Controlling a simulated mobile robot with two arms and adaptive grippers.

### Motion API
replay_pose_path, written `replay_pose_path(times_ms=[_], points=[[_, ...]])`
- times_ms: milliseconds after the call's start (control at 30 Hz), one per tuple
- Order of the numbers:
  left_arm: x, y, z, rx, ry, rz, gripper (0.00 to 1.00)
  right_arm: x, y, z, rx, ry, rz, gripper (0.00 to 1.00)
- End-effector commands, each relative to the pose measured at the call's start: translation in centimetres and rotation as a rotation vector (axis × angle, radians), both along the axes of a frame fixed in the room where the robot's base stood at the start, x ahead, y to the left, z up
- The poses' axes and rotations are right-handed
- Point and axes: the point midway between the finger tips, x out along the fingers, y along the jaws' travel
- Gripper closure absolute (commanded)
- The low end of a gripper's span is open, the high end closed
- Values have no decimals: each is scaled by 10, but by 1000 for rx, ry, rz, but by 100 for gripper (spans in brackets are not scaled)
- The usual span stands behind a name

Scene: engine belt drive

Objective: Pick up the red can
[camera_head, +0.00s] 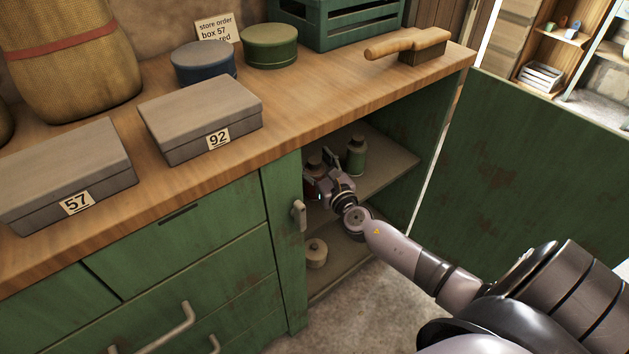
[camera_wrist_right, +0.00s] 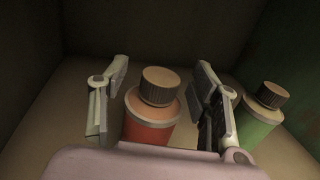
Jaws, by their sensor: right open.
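The red can (camera_wrist_right: 149,132) stands upright inside the open cupboard, with a dark ribbed cap on a pale shoulder. In the right wrist view it is between the two fingers of my right gripper (camera_wrist_right: 157,105), which is open around it. I cannot tell whether either finger touches it. In the head view my right gripper (camera_head: 323,176) reaches onto the upper shelf. It hides most of the red can, leaving a small red part (camera_head: 309,189) at its left. My left gripper is not in view.
A green can (camera_head: 356,156) stands right of the red one, close to my right finger in the wrist view (camera_wrist_right: 258,118). A pale lidded pot (camera_head: 316,253) is on the lower shelf. The cupboard door (camera_head: 530,165) stands open at right. Boxes and tins stand on the counter (camera_head: 300,92).

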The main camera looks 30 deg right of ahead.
Motion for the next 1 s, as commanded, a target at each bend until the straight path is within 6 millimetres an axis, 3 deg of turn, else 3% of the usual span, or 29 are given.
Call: replay_pose_path(times_ms=[67, 900, 1000], points=[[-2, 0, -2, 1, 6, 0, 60, 0, 0, 0, 0, 0, 0, 44], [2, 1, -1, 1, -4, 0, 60, -1, 1, -2, 3, 4, 2, 100], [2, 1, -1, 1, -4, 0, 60, -1, 1, -3, 5, 4, 2, 100]])
